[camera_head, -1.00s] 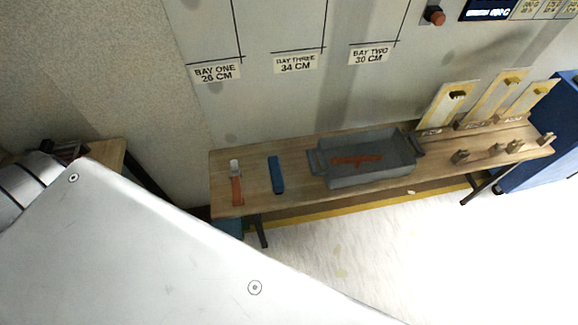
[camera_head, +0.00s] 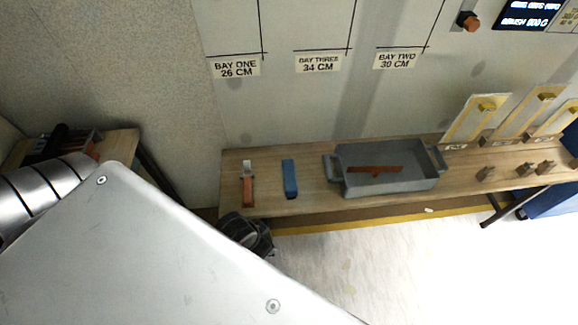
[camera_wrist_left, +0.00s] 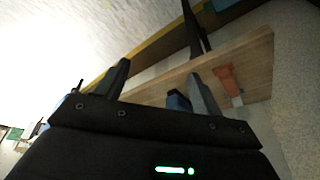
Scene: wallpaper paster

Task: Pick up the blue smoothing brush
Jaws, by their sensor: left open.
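The blue smoothing brush (camera_head: 289,178) lies on the wooden bench, between the orange-handled tool (camera_head: 248,185) and the grey tray (camera_head: 430,183). In the left wrist view, a blue piece (camera_wrist_left: 178,101), apparently the brush, shows beside the right-hand finger, which partly hides it. My left gripper (camera_wrist_left: 160,72) is open, with nothing gripped between its fingers. In the head view, a dark part of what looks like my left gripper (camera_head: 248,232) is at the bench's front left edge, short of the brush. Its fingertips are hard to make out there. My right gripper is not in view.
The orange-handled tool also shows in the left wrist view (camera_wrist_left: 228,80), close to the right-hand finger. The grey tray holds a reddish-brown piece (camera_head: 375,170). Small wooden blocks (camera_head: 525,170) stand at the bench's right. Another table (camera_head: 122,147) stands at the left.

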